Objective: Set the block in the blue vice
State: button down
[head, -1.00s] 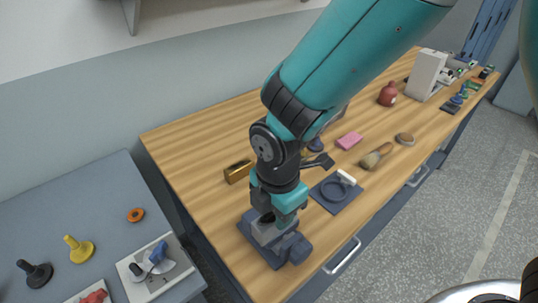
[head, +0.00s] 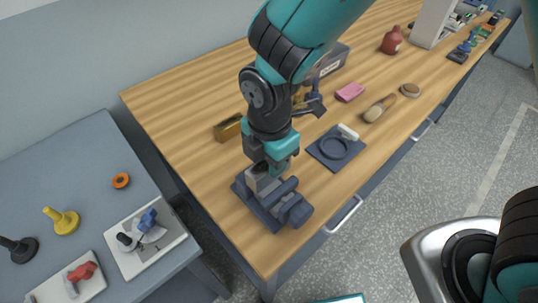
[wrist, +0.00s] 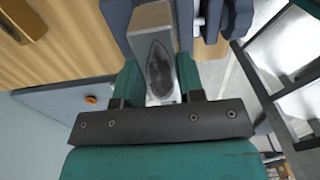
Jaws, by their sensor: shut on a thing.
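The blue vice (head: 294,211) is a slate-blue clamp on a flat base near the front left corner of the wooden bench. My gripper (head: 266,163) points down over it and is shut on a grey metal block (head: 256,180). In the wrist view the block (wrist: 152,18) is held between the two teal fingers of my gripper (wrist: 160,78), with a dark oval reflection or mark on its face. Slate-blue parts of the vice (wrist: 184,20) show on both sides of the block's far end. I cannot tell whether the block rests on the vice floor.
A brass-coloured block (head: 228,128) lies left of my arm. A dark square plate with a ring (head: 333,147), a brush (head: 379,108) and a pink sponge (head: 350,92) lie to the right. A lower grey table (head: 80,165) with trays stands left of the bench.

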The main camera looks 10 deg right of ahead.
jog(key=shift+f+b, duration=1.35)
jog(key=shift+f, duration=0.95)
jog(key=c, duration=0.6)
grip_release()
jog(key=shift+c, duration=0.2)
